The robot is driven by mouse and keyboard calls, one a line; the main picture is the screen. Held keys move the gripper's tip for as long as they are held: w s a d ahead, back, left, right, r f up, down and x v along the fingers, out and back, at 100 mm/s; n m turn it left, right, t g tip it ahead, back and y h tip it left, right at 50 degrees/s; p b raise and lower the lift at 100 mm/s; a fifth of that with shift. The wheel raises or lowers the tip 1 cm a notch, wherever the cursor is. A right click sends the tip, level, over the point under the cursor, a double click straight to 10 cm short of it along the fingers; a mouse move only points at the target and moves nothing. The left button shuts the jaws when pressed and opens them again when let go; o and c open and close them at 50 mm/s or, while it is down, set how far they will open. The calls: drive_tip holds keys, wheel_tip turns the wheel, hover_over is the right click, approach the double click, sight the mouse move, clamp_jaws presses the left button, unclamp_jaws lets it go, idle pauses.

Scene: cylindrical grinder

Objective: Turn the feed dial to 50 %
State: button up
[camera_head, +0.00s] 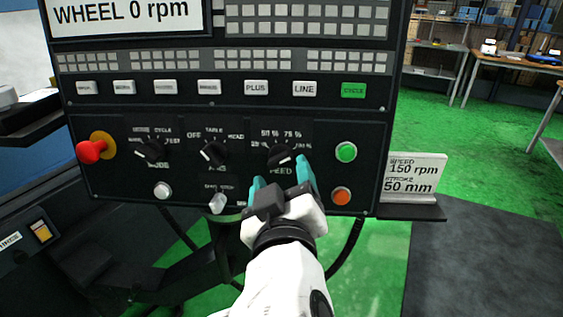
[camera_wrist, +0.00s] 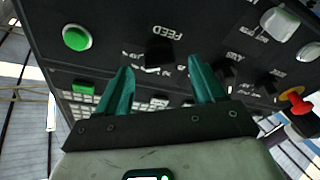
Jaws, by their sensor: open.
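The feed dial (camera_head: 280,156) is a black knob on the dark control panel, above the word FEED. Its scale reads 50 % at upper left and 75 % at upper right, with a 100 % mark at right. I cannot tell surely which mark its pointer faces. My gripper (camera_head: 279,172) has teal fingers, open, just in front of and below the dial. In the wrist view the dial (camera_wrist: 158,55) appears upside down between and beyond the open fingertips (camera_wrist: 160,65). The fingers look apart from the knob, though the exact gap is unclear.
An axis dial (camera_head: 214,152) and a mode dial (camera_head: 152,150) sit left of it. A green button (camera_head: 345,152) and an orange button (camera_head: 341,196) are close on the right. A red emergency knob (camera_head: 91,151) juts out at far left. A sign (camera_head: 413,178) stands on a shelf.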

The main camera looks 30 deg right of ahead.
sight(281, 167)
drive_tip(key=shift+x, duration=1.8)
drive_tip(key=shift+c, duration=0.3)
drive_tip(key=c, duration=1)
